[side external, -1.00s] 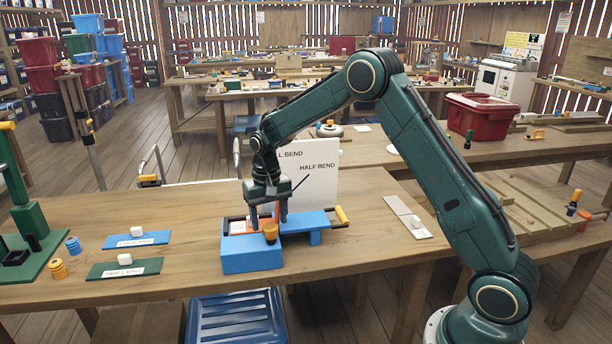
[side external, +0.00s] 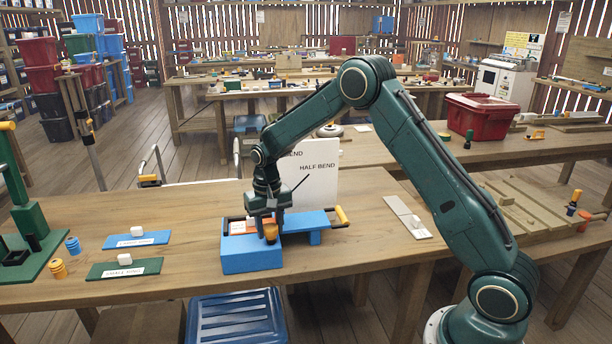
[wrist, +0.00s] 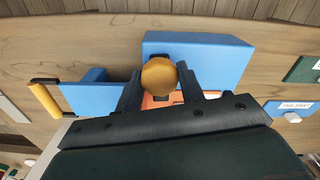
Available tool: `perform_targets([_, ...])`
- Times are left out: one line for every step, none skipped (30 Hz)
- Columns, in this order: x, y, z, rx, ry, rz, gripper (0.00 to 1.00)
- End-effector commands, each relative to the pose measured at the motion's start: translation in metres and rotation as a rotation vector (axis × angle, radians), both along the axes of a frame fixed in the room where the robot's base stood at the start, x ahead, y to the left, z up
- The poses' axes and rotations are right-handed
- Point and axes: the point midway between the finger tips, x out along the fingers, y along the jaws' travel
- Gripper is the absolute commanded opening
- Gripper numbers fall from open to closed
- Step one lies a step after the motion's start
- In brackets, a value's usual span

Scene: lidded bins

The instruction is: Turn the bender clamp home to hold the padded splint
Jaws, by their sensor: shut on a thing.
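The bender (side external: 252,258) is a blue block with a blue arm on its right, on the near wooden bench. The bender clamp's yellow knob (side external: 270,231) stands at its front, and shows as a round cap in the wrist view (wrist: 158,74). My gripper (side external: 267,220) points down from above with its dark fingers on both sides of the knob, shut on it; the fingers also flank it in the wrist view (wrist: 159,85). An orange-red piece, seemingly the padded splint (side external: 240,227), lies in the bender, partly hidden by my gripper.
A yellow-gripped handle (side external: 342,215) sticks out right of the bender. A white board marked "HALF BEND" (side external: 322,185) stands behind. Blue (side external: 140,239) and green (side external: 122,269) labelled plates lie left, beside a green stand (side external: 38,240). Bench space lies clear at right front.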

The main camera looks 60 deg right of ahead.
Motion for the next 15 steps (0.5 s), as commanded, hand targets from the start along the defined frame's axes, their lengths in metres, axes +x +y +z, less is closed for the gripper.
perform_targets([0.0001,-0.0001,0.0004,0.0,0.0,-0.009,0.15])
perform_targets([0.0,-0.0001,0.0004,0.0,0.0,-0.016,0.15])
perform_targets([0.0,-0.0001,0.0005,0.0,0.0,-0.03,0.15])
perform_targets([0.0001,-0.0002,0.0005,0.0,0.0,-0.041,0.15])
perform_targets([0.0001,-0.0002,0.0005,-0.001,-0.001,-0.051,0.15])
perform_targets([0.0001,-0.0002,0.0006,-0.001,-0.001,-0.064,0.15])
perform_targets([0.0001,-0.0003,0.0006,-0.001,-0.001,-0.07,0.15])
perform_targets([0.0001,-0.0002,0.0006,-0.001,-0.001,-0.074,0.15])
perform_targets([0.0001,-0.0003,0.0006,-0.001,-0.001,-0.076,0.15])
perform_targets([0.0001,-0.0003,0.0007,-0.001,-0.001,-0.077,0.15])
perform_targets([0.0001,-0.0003,0.0007,-0.001,-0.001,-0.077,0.15])
perform_targets([0.0002,-0.0002,0.0007,-0.001,-0.001,-0.076,0.15])
perform_targets([0.0002,-0.0003,0.0007,-0.001,-0.001,-0.077,0.15])
perform_targets([0.0002,-0.0002,0.0008,-0.001,-0.001,-0.077,0.15])
perform_targets([0.0002,-0.0003,0.0008,-0.001,-0.001,-0.077,0.15])
